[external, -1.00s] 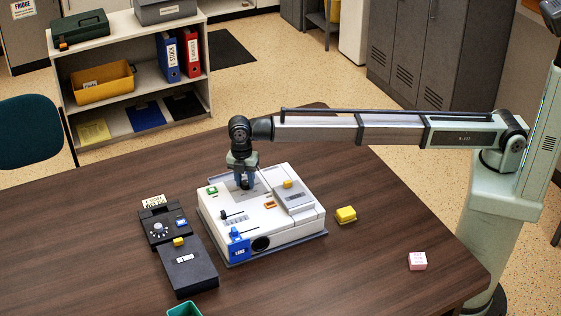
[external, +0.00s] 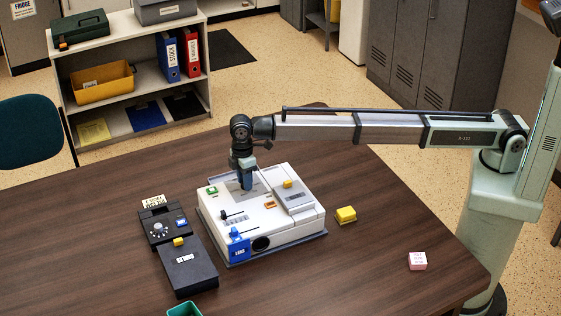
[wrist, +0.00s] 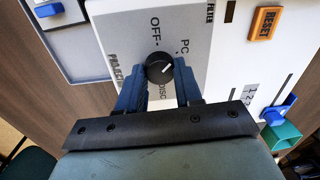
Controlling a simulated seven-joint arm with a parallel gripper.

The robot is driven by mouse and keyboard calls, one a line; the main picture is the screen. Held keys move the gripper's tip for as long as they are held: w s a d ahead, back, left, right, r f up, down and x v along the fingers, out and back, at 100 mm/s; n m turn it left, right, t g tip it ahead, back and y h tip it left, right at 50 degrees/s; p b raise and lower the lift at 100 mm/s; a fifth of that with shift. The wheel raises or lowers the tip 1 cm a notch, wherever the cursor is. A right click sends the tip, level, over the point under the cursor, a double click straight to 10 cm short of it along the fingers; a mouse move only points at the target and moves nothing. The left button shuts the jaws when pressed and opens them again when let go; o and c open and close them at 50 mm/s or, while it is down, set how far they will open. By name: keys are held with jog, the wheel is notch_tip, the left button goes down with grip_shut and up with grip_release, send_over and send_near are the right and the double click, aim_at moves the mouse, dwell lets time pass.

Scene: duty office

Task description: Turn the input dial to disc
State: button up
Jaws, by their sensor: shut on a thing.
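The input dial (wrist: 156,65) is a round black knob with a white pointer line, on a grey panel of the white machine (external: 290,232). Around it I read OFF, PC and DISC in the wrist view. The pointer line slants up and right in that view; I cannot tell exactly which mark it meets. My gripper (external: 246,186) is over the machine's back left part, pointing down. In the wrist view its blue fingers (wrist: 159,78) are shut on the dial, one on each side. The dial is hidden behind the fingers in the external view.
An orange RESET button (wrist: 265,23) and a blue slider (external: 236,233) are also on the machine. A black device (external: 188,275) lies to its left. A yellow block (external: 346,215) and a pink block (external: 417,261) lie to its right. The table's right side is mostly clear.

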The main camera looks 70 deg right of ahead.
jog(key=m, duration=1.2)
jog(key=shift+d+m+t, duration=0.15)
jog(key=shift+m+t, duration=0.15)
jog(key=shift+m, duration=0.1)
jog(key=m, duration=0.6)
jog(key=shift+s, duration=0.1)
jog(key=m, duration=0.6)
jog(key=shift+m, duration=0.3)
jog(key=o, duration=1)
jog(key=shift+o, duration=0.2)
notch_tip(320, 180, up, 14)
jog(key=shift+s, duration=0.4)
